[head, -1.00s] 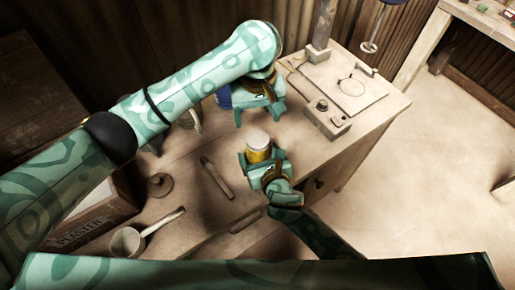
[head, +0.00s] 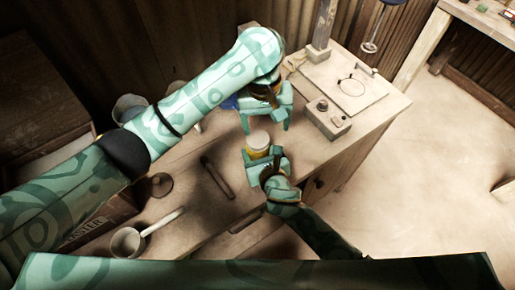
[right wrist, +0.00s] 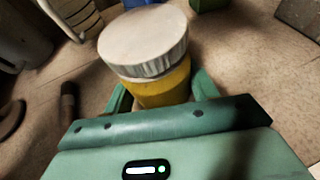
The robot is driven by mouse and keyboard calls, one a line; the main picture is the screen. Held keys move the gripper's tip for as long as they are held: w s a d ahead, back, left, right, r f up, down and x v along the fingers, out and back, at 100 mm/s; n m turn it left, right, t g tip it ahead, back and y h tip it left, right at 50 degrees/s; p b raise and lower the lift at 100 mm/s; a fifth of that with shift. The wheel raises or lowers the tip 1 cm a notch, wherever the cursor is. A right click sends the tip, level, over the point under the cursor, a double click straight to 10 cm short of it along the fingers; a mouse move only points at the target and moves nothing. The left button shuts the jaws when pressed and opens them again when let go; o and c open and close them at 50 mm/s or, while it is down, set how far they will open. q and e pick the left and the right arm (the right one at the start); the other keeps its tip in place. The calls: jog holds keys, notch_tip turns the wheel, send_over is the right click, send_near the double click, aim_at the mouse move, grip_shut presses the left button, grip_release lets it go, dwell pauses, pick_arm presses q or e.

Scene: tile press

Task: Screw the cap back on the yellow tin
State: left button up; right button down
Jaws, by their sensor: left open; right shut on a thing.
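The yellow tin (head: 256,153) stands upright in my right gripper (head: 262,156), which is shut around its body. In the right wrist view the tin (right wrist: 160,88) shows large between the green fingers. The pale, ridged cap (right wrist: 146,42) sits on top of the tin and looks roughly level; I cannot tell how tightly it is seated. The cap also shows in the head view (head: 258,138). My left gripper (head: 267,124) is open, fingers pointing down, just beyond the tin and apart from the cap.
The wooden bench has a dark, slim tool (head: 217,178) left of the tin. A ladle-like pan (head: 128,242) and a round disc (head: 160,184) lie farther left. Open floor lies beyond the bench's right edge.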

aim_at(258, 138)
pick_arm(q)
jog(key=m, duration=0.2)
jog(key=shift+w+r+m, duration=0.1)
jog(key=shift+r+m, duration=0.05)
jog(key=shift+m, duration=0.15)
jog(key=m, duration=0.1)
jog(key=a+m, duration=0.1)
jog(key=w+m, duration=0.1)
jog(key=shift+w+a+r+m, duration=0.1)
jog(key=shift+a+r+m, duration=0.1)
jog(key=shift+r+m, duration=0.1)
jog(key=shift+w+a+m+t+y, duration=0.15)
jog(key=shift+a+m+t+y, duration=0.2)
jog(key=shift+m, duration=0.45)
jog(key=shift+d, duration=0.1)
jog(key=shift+f, duration=0.15)
jog(key=shift+f, duration=3.95)
jog(key=c, duration=1)
